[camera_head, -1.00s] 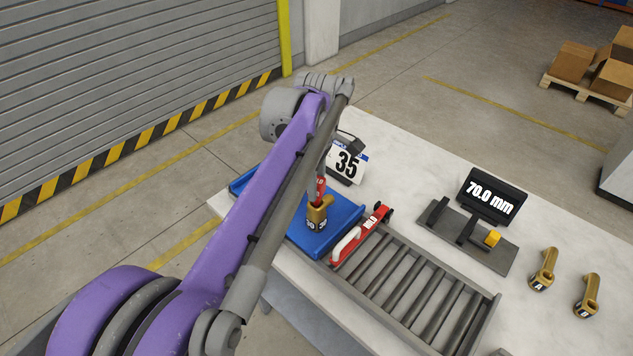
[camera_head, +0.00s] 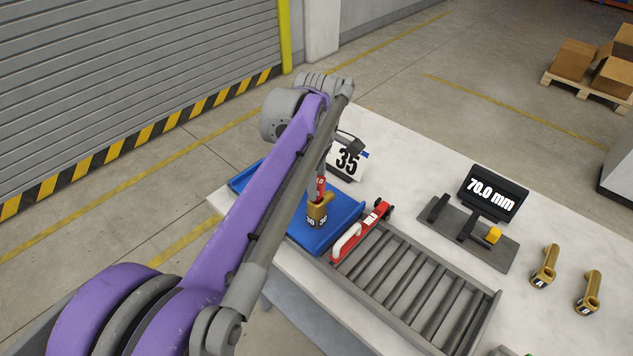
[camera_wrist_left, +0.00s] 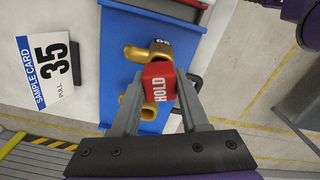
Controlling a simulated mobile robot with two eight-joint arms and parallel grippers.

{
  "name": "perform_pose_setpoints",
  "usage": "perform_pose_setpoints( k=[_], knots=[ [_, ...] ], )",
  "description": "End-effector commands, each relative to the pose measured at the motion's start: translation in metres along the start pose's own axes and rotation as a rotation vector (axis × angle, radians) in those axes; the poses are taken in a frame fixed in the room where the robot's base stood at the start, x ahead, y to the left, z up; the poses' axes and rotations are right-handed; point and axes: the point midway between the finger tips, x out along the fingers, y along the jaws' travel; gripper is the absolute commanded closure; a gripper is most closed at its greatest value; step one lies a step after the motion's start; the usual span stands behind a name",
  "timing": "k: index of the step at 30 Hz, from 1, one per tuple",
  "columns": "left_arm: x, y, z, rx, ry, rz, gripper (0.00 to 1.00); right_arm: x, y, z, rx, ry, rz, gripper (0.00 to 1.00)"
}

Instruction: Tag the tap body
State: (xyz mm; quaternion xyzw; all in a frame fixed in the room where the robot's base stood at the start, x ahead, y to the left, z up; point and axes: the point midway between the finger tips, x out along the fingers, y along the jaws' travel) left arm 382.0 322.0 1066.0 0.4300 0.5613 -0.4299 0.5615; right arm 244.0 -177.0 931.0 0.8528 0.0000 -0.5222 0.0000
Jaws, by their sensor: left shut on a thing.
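A brass tap body (camera_head: 317,212) with a small numbered label stands on a blue tray (camera_head: 338,238). My left gripper (camera_head: 321,180) is directly above it, shut on a red HOLD tag (camera_head: 320,190). In the left wrist view the tag (camera_wrist_left: 159,82) sits between the fingertips (camera_wrist_left: 158,88) and overlaps the middle of the tap body (camera_wrist_left: 152,52), whose brass shows on both sides of it. I cannot tell whether the tag touches the tap body. My right gripper is in neither view.
A sample card reading 35 (camera_head: 347,162) stands behind the tray. A red-and-white tool (camera_head: 349,240) lies beside a roller rack (camera_head: 413,290). A gauge display (camera_head: 492,193) reads 70.0 mm. Two more brass tap bodies (camera_head: 546,263) (camera_head: 590,290) stand at right.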

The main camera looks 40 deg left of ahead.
Motion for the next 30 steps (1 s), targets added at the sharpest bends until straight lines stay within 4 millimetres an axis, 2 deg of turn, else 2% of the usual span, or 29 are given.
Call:
perform_pose_setpoints(
  k=[19, 30],
  knots=[
    [0.013, 0.000, 0.000, 0.000, 0.000, 0.000, 1.00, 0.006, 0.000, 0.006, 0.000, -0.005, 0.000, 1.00],
    [0.014, 0.000, 0.000, 0.000, 0.000, 0.000, 1.00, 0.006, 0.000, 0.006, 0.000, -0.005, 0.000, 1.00]
  ],
)
